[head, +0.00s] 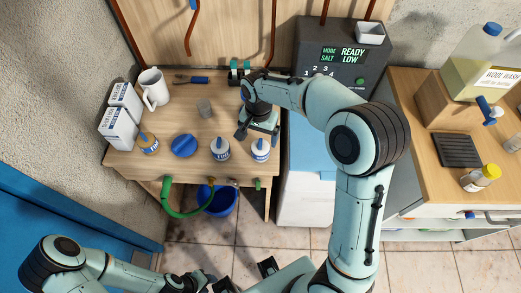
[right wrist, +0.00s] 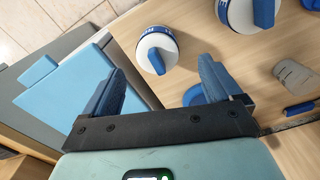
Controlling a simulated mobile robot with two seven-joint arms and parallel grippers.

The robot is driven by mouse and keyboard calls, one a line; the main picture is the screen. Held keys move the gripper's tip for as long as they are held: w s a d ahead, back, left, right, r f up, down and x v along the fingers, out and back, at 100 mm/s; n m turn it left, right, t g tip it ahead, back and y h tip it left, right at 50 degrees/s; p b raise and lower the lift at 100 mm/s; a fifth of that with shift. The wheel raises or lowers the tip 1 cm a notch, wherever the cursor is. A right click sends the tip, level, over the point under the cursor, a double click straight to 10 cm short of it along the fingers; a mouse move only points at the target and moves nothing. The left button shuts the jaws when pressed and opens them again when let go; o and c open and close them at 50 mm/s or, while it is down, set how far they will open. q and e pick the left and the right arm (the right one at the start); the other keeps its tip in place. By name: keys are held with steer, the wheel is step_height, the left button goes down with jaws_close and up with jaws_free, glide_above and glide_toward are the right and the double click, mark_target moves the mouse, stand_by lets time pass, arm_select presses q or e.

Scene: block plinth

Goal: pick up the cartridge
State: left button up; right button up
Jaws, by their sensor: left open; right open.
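Two short white cylinders with blue bands and blue tabs on top stand near the wooden table's front edge, one in the middle (head: 221,150) and one at the right (head: 261,151). The right one (right wrist: 155,52) stands just beyond my fingers in the right wrist view. A grey cylinder (head: 205,107) stands further back. I cannot tell which of these is the cartridge. My left gripper (head: 205,283) is low at the bottom edge, away from the table, open.
A brown round item (head: 149,145), blue disc (head: 184,146), white boxes (head: 119,130), mug (head: 153,86) and blue-handled pliers (head: 193,80) share the table (head: 170,119). A dark display unit (head: 335,80) stands right. A blue bucket (head: 218,203) is below.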

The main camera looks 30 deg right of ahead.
mark_target(260, 142)
steer(key=shift+w+f, duration=0.2)
steer(key=shift+f, duration=0.5)
steer(key=f, duration=0.5)
steer(key=shift+s+d, duration=0.15)
steer(key=shift+s, duration=0.15)
steer(key=shift+c, duration=0.3)
steer(key=c, duration=1)
